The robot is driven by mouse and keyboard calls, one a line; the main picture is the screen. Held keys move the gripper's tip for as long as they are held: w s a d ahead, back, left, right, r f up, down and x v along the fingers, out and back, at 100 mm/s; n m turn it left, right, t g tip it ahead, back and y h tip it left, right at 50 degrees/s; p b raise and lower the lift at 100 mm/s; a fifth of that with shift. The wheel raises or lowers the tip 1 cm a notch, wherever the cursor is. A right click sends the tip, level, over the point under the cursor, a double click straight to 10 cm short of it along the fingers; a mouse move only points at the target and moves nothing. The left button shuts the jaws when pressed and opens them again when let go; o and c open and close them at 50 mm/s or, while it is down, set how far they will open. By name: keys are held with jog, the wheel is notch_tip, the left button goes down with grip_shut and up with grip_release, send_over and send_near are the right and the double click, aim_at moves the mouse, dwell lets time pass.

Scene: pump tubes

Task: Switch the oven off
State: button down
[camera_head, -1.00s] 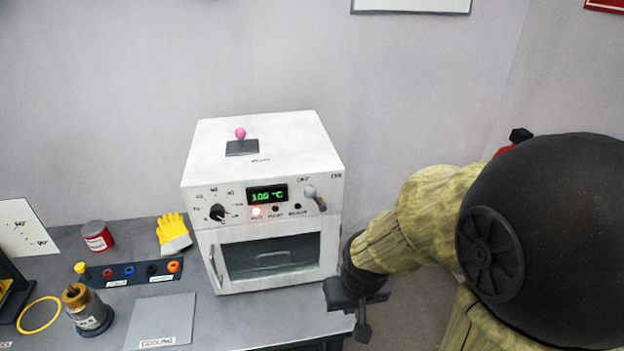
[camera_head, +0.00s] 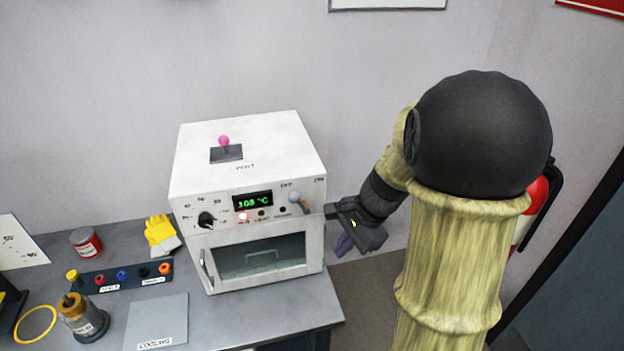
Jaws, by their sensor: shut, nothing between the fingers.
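The white oven (camera_head: 270,222) stands on the grey bench with its door closed. Its green display (camera_head: 252,200) is lit and appears to read about 108 °C. A red lamp (camera_head: 243,217) glows below the display. The grey power lever (camera_head: 296,199) is at the upper right of the front panel, by the labels OFF and ON; I cannot tell which its tip points to. My gripper (camera_head: 343,246) is shut and empty, to the right of the oven and apart from the lever. Its fingers point down and left.
A black dial (camera_head: 206,219) is on the panel's left, and a pink-knobbed vent lever (camera_head: 224,141) on top. A yellow glove (camera_head: 161,234), a red can (camera_head: 86,243), a brass-topped cylinder (camera_head: 82,316) and a cooling plate (camera_head: 157,320) lie left. Floor shows right of the bench.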

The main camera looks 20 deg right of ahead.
jog(key=w+d+r+m+t+y+p, duration=0.3)
jog(key=w+d+r+m, duration=0.3)
jog(key=w+r+m, duration=0.2)
notch_tip(320, 180, up, 2)
jog(key=shift+w+d+m+y, duration=0.15)
jog(key=shift+m+y, duration=0.25)
jog(key=shift+m, duration=0.6)
jog(key=shift+f, duration=0.1)
jog(key=p, duration=0.5)
send_near(298, 203)
jog(key=x, duration=0.5)
